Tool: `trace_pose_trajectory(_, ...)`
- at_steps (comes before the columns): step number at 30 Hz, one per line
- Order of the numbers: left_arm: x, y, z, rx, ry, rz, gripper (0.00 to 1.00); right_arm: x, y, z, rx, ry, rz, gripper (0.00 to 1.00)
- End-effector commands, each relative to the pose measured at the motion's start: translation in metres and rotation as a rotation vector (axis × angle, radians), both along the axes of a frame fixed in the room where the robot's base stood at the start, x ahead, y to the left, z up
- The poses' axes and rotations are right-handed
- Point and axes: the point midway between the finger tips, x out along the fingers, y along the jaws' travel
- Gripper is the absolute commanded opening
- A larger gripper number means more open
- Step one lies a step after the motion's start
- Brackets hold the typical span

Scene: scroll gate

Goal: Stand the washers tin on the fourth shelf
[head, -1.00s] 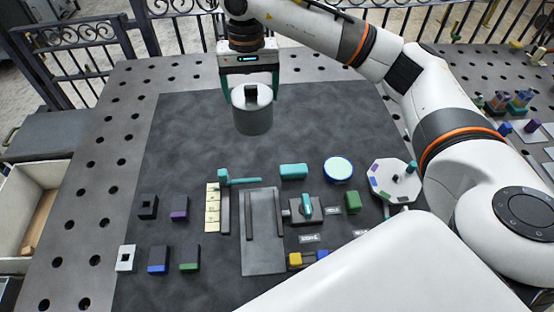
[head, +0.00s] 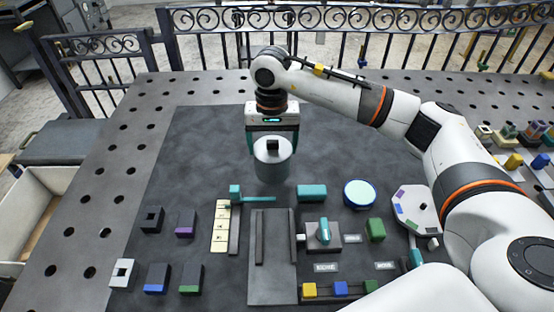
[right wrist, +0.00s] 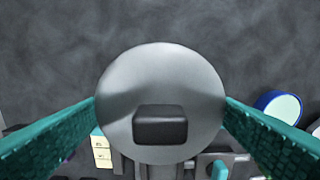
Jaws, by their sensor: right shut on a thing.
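My right gripper (head: 273,145) is shut on a plain grey cylinder (head: 273,168) with a dark block-shaped knob on top. The cylinder is upright, and no label shows on it. In the right wrist view the grey cylinder (right wrist: 160,85) sits between the two teal fingers, with its dark knob (right wrist: 160,124) facing the camera. It is over the dark mat; I cannot tell how high its base is. I see no shelf and nothing marked as washers in these views. My left gripper is not in view.
Near the cylinder are a teal block (head: 312,192), a round blue-rimmed disc (head: 360,193), a cream marked strip (head: 220,226) and a grey channel plate (head: 272,288). Several small blocks lie front left. A scrollwork railing (head: 330,48) runs behind. The mat's back is clear.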

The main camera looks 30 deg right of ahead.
Motion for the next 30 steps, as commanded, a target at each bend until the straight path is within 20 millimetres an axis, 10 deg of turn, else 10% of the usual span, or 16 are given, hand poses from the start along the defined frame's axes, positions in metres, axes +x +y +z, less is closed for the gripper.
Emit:
trace_pose_trajectory(23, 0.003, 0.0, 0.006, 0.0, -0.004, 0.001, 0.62, 0.0, 0.0, -0.049, 0.0, -0.001, 0.0, 0.48)
trace_pose_trajectory(24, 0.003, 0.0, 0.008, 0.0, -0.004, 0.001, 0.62, 0.0, 0.0, -0.047, 0.0, -0.001, 0.0, 0.9)
trace_pose_trajectory(30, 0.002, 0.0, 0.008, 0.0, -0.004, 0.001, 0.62, 0.0, 0.0, -0.047, 0.0, -0.001, -0.001, 1.0)
